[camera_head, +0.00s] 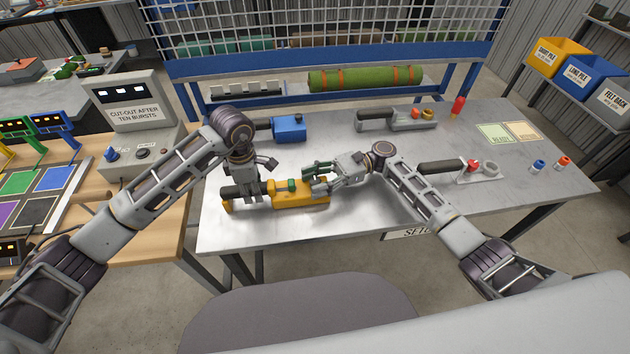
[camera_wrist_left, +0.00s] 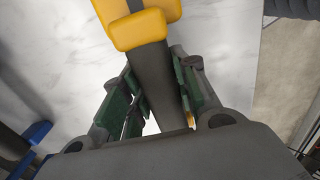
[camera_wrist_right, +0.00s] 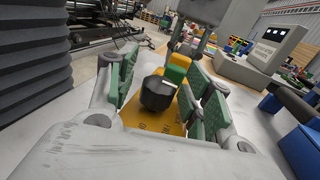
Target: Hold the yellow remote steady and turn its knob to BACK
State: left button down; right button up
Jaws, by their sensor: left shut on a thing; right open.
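The yellow remote (camera_head: 305,201) lies on the grey table near its front edge, its dark handle to the left. My left gripper (camera_head: 252,194) is shut on that dark handle, which shows between its green pads in the left wrist view (camera_wrist_left: 158,85). My right gripper (camera_head: 318,178) is open at the remote's right end. In the right wrist view, the black knob (camera_wrist_right: 158,93) stands between my right gripper's green-padded fingers (camera_wrist_right: 160,100), with gaps to the pads. A green part (camera_wrist_right: 175,72) sits beyond the knob. The lettering on the yellow body is too partial to read.
A blue remote (camera_head: 289,128) lies behind my left gripper. A green turf roll (camera_head: 365,78) lies on the rear shelf. A cut-out box (camera_head: 137,115) stands left.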

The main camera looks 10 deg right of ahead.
aim_at(315, 181)
pick_arm(q)
jog(key=shift+f, duration=0.1)
pick_arm(e)
jog(key=shift+r, duration=5)
pick_arm(q)
jog(key=c, duration=1)
grip_release()
notch_tip(315, 181, up, 12)
pick_arm(e)
jog(key=shift+f, duration=0.1)
